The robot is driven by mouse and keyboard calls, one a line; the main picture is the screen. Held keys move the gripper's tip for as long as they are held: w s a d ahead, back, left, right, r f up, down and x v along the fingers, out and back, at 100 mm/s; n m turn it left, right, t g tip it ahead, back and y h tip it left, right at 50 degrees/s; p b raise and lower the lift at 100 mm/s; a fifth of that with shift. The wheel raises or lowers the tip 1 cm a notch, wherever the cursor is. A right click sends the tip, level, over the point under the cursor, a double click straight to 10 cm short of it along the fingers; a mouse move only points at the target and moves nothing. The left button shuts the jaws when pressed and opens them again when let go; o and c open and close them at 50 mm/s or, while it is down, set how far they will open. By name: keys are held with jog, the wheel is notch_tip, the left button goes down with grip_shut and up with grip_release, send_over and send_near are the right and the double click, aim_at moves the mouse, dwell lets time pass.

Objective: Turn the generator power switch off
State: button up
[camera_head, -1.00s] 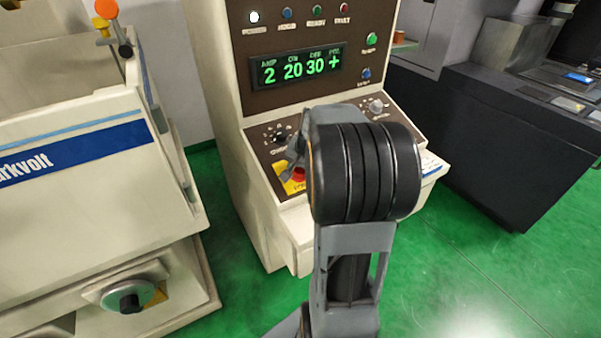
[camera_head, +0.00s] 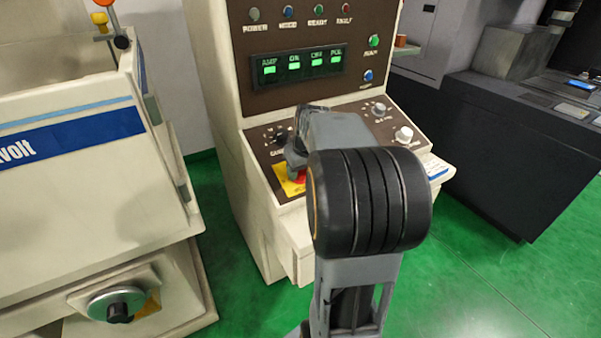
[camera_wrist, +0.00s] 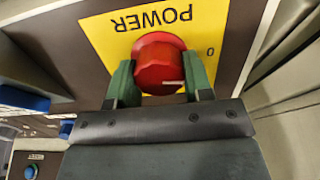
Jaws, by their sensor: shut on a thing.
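The generator power switch is a red round knob (camera_wrist: 158,62) on a yellow plate (camera_wrist: 105,38) marked POWER, seen upside down in the wrist view. My gripper (camera_wrist: 160,80) has its two green fingers on either side of the knob and is shut on it. The knob's white mark points right, below the "0" on the plate. In the head view the red knob (camera_head: 300,177) shows only partly beside my arm. The generator's display (camera_head: 297,65) shows no numbers, only green blocks under the labels. The POWER lamp (camera_head: 254,14) is grey and unlit.
The generator's sloped panel carries other knobs, including a white one (camera_head: 404,135). A cream machine (camera_head: 70,190) with a blue stripe stands at the left. A dark bench (camera_head: 490,130) is at the right. Green floor lies clear at the lower right.

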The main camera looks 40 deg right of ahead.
jog(key=shift+f+n, duration=0.1)
jog(key=shift+n, duration=0.5)
jog(key=shift+n+b, duration=0.3)
jog(key=o, duration=0.9)
jog(key=v, duration=1.4)
jog(key=shift+a, duration=0.1)
